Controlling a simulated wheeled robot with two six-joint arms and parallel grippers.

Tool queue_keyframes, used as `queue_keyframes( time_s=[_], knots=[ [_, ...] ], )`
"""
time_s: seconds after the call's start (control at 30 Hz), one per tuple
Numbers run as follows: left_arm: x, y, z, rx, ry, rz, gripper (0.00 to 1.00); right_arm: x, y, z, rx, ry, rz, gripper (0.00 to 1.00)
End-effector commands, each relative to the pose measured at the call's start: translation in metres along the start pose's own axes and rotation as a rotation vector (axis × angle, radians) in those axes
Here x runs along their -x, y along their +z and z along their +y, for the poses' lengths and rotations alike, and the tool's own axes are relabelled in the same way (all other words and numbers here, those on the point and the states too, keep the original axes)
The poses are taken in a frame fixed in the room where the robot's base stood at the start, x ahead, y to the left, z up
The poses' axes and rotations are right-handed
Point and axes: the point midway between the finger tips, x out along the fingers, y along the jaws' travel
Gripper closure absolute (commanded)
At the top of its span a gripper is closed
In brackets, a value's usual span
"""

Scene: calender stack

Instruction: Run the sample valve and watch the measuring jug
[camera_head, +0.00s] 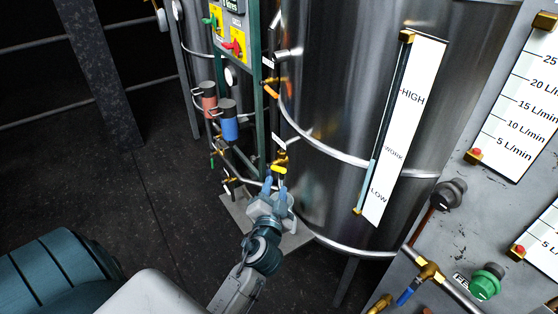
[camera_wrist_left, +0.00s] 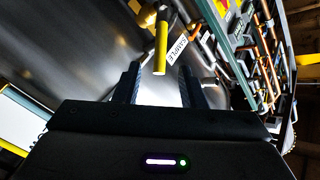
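The sample valve's yellow handle (camera_head: 278,169) sits low on the large steel tank, just beyond my left gripper (camera_head: 275,184). In the left wrist view the yellow handle (camera_wrist_left: 161,48) hangs down beside a white tag reading SAMPLE (camera_wrist_left: 177,52). The left gripper (camera_wrist_left: 158,76) is open there, its two dark fingers apart. The handle's lower end appears between the fingertips, with gaps on both sides; I cannot tell whether it lies within their depth. A bright white patch shows between the fingers, but I cannot tell what it is. I cannot make out a measuring jug. My right gripper is not in view.
The steel tank (camera_head: 335,75) carries a level gauge (camera_head: 403,125) marked HIGH, WORK and LOW. A green frame (camera_head: 256,100) with pipes and a blue canister (camera_head: 229,122) stands left of the valve. A grey panel with flow scales (camera_head: 522,105) and a green knob (camera_head: 487,281) is at right.

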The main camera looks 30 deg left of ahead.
Motion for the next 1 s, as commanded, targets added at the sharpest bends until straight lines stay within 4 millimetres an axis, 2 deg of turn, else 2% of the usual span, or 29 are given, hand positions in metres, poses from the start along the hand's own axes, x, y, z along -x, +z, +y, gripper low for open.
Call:
queue_keyframes(
  time_s=[0.3,0.5,0.7,0.9,0.93,1.0],
  knots=[
    [-0.061,-0.004,-0.004,0.001,-0.002,-0.001,0.63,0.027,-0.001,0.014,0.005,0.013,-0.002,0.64],
    [-0.088,-0.002,-0.002,0.003,-0.002,-0.002,0.63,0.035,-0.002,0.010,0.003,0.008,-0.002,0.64],
    [-0.097,0.000,-0.001,0.004,-0.002,-0.002,0.63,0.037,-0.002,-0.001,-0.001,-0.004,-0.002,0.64],
    [-0.097,0.000,-0.001,0.005,-0.002,-0.003,0.63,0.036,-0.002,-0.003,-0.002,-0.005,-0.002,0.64],
    [-0.097,0.000,-0.001,0.005,-0.002,-0.003,0.65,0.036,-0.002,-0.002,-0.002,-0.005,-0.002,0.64],
    [-0.097,0.000,-0.001,0.005,-0.002,-0.003,0.79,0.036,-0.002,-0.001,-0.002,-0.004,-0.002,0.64]
  ],
)
